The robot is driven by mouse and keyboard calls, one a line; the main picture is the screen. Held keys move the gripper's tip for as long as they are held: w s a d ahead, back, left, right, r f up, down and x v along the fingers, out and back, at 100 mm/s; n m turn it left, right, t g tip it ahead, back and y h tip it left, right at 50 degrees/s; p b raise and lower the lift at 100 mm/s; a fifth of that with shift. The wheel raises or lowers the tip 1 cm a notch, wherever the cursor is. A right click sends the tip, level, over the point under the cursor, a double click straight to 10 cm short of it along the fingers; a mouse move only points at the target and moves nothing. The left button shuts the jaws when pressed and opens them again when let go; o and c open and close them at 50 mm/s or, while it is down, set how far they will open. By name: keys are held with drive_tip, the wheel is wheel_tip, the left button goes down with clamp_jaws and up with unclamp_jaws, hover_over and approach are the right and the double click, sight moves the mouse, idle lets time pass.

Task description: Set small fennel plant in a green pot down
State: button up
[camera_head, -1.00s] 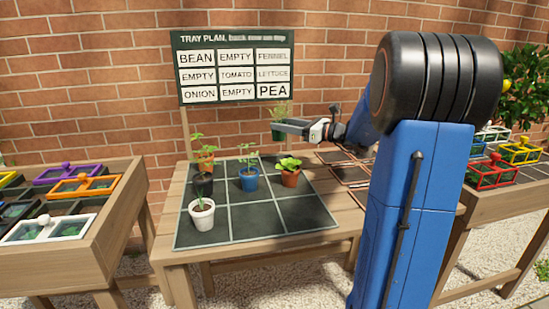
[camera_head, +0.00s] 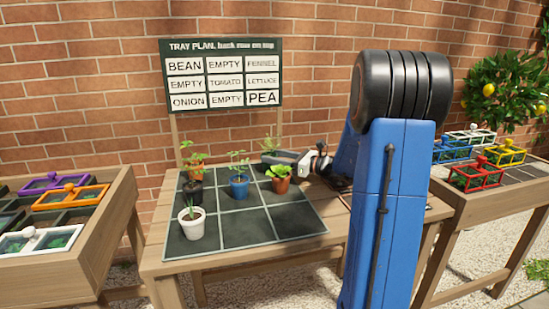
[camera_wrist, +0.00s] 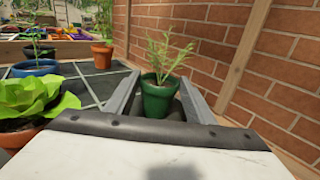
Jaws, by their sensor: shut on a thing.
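The small fennel plant in a green pot (camera_wrist: 158,97) is upright between the two fingers of my gripper (camera_wrist: 160,100) in the wrist view. In the head view the fennel plant (camera_head: 268,145) shows at the back right of the dark gridded tray (camera_head: 240,236), and its pot is mostly hidden behind my gripper (camera_head: 272,157). My gripper is shut on the green pot. I cannot tell whether the pot's base touches the tray. The plan board (camera_head: 222,75) reads FENNEL at the right of its top row.
A lettuce in a terracotta pot (camera_head: 280,180) stands just in front of my gripper. A blue pot (camera_head: 239,186), a white pot (camera_head: 193,226), a black pot (camera_head: 190,192) and another terracotta pot (camera_head: 196,173) stand on the tray. The front middle and front right cells are bare. The brick wall (camera_wrist: 275,60) is close behind.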

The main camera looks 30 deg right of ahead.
drive_tip(key=o, duration=1.1)
drive_tip(key=shift+s+d, duration=0.15)
drive_tip(key=v, duration=1.1)
drive_tip(key=shift+s+d, duration=0.2)
drive_tip(key=shift+s, duration=0.05)
